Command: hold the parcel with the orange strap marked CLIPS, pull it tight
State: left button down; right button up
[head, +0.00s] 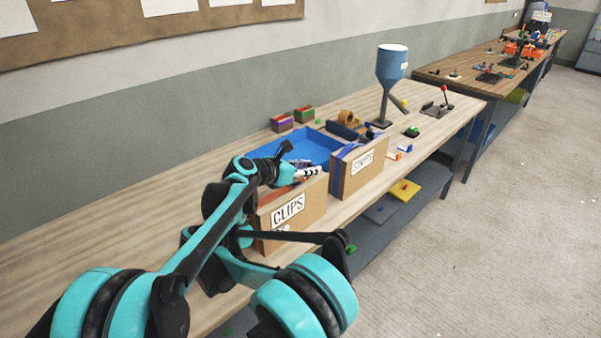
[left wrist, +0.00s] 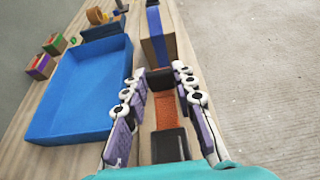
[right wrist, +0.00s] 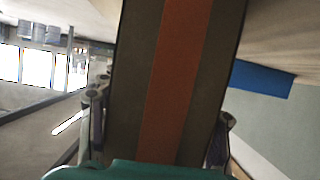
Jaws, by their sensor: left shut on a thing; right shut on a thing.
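The cardboard parcel marked CLIPS (head: 290,212) stands upright on the wooden bench. Its orange strap (left wrist: 168,107) runs between my left fingers in the left wrist view, with dark pieces along it. My left gripper (head: 302,174), above the parcel's top, is shut on the strap; it also shows in the left wrist view (left wrist: 162,76). In the right wrist view my right gripper (right wrist: 158,118) is shut on the parcel, one finger on each side. The strap crosses the parcel face there as a broad orange band. In the head view my arms hide the right gripper.
A parcel marked STRIPS (head: 362,163) with a blue strap stands just beyond. A blue tray (head: 318,143) lies behind. A blue hopper (head: 391,70), tape roll and small boxes stand further along. The bench's front edge is close to the parcels.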

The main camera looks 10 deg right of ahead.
pick_arm(q)
jog(key=c, duration=1.2)
grip_release()
pick_arm(e)
jog(key=shift+f, duration=0.15)
pick_arm(q)
jog(key=v, duration=1.2)
jog(key=shift+s, duration=0.1)
pick_arm(e)
jog(key=shift+c, duration=0.2)
jog(key=o, duration=1.3)
jog(key=shift+c, duration=0.2)
pick_arm(q)
jog(key=shift+d, duration=0.1)
pick_arm(e)
jog(key=o, duration=0.5)
jog(key=shift+w+d, duration=0.1)
